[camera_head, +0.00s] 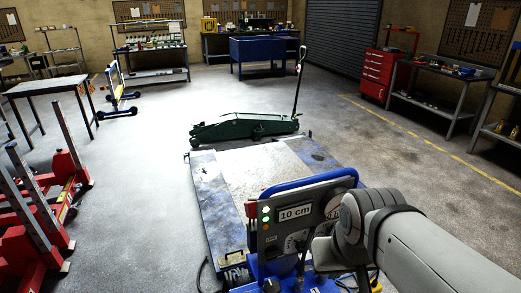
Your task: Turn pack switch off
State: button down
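A control panel (275,228) on a blue-framed unit (310,184) stands at the bottom centre. It has a display reading "10 cm" (295,213), lit green lights (265,217), a small red part (251,209) and a round dial or knob (296,242). A round gauge is partly covered by my arm. I cannot tell which control is the pack switch or how it is set. My arm comes in from the lower right, and its wrist covers the panel's right side. My gripper is mostly hidden by the wrist, so its fingers cannot be made out.
A flat platform (258,172) lies beyond the panel, with a green trolley jack (240,128) behind it. Red stands (50,205) are at the left. A red tool cabinet (378,75) and benches line the right and back. Grey floor is open between them.

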aim_at(271, 253)
jog(key=z, duration=1.5)
jog(key=k, duration=1.35)
jog(key=u, duration=1.35)
jog(key=i, duration=1)
jog(key=u, duration=0.1)
